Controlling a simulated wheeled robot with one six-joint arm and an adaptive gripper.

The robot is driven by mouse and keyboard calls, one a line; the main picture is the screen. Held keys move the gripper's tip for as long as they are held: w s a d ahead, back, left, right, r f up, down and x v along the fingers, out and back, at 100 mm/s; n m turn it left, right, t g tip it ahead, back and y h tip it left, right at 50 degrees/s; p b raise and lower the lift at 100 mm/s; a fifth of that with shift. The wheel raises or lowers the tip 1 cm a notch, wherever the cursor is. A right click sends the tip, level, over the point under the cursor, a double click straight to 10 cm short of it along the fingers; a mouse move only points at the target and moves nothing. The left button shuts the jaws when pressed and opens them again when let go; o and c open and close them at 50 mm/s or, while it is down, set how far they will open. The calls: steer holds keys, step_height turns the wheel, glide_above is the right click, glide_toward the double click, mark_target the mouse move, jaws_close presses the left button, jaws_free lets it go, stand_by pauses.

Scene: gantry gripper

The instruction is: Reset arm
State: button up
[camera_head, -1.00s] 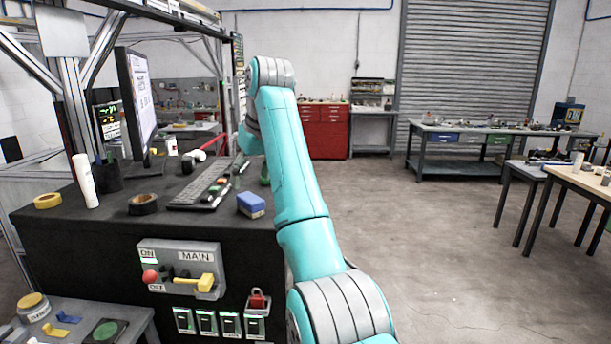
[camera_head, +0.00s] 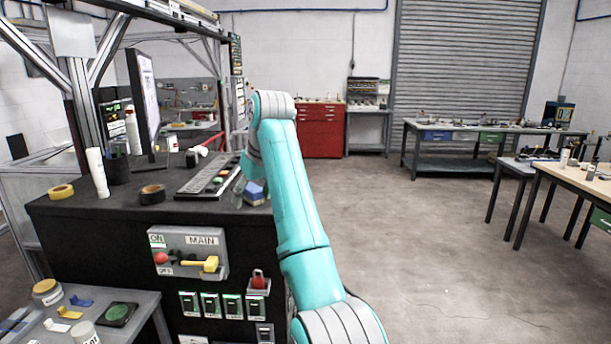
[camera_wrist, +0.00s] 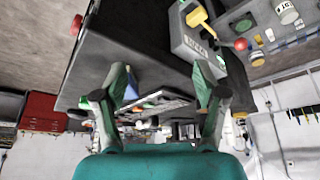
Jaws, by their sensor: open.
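My gripper (camera_wrist: 160,78) is open and empty in the wrist view, its two fingers spread wide. Black console edge and the grey keyboard (camera_wrist: 158,106) show between and beyond the fingers; no contact is visible. In the head view my teal arm reaches forward along the console's right side, and my gripper is mostly hidden behind the arm. The black console (camera_head: 120,240) carries a MAIN switch panel (camera_head: 187,253) with a yellow handle (camera_head: 200,264) and a red knob (camera_head: 160,258).
A monitor (camera_head: 143,105), black tape roll (camera_head: 152,194) and yellow tape roll (camera_head: 61,192) stand on the console. A small grey table (camera_head: 120,315) is at lower left. Benches (camera_head: 450,160) stand at right, a red cabinet (camera_head: 322,130) behind. The floor (camera_head: 420,245) between is clear.

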steer(key=d+f+m+t, duration=0.1)
steer(key=d+f, duration=0.3)
steer(key=f, duration=1.2)
steer(key=d+f+m+t, duration=0.15)
steer(key=d+f, duration=0.25)
steer(key=f, duration=1.2)
steer(key=s+d+f+m+t, duration=0.1)
steer(key=s+d+f, duration=0.4)
steer(key=s+f, duration=0.45)
steer(key=s+d+f+m+t, duration=0.1)
steer(key=s+d+f+t, duration=0.1)
steer(key=s+d+f, duration=0.6)
steer(key=s+d+f+m+t+h, duration=0.1)
steer(key=s+d+f+t, duration=0.15)
steer(key=s, duration=1.15)
steer(key=s+d+f+m+t+h, duration=0.1)
steer(key=s+d, duration=0.3)
steer(key=s, duration=1)
steer(key=s+d+r+m+t+h, duration=0.1)
steer(key=s+d+r+t, duration=0.1)
steer(key=s+r, duration=1.6)
steer(key=shift+s+d+r+m, duration=0.4)
steer(key=shift+s+d, duration=0.3)
steer(key=shift+s, duration=0.4)
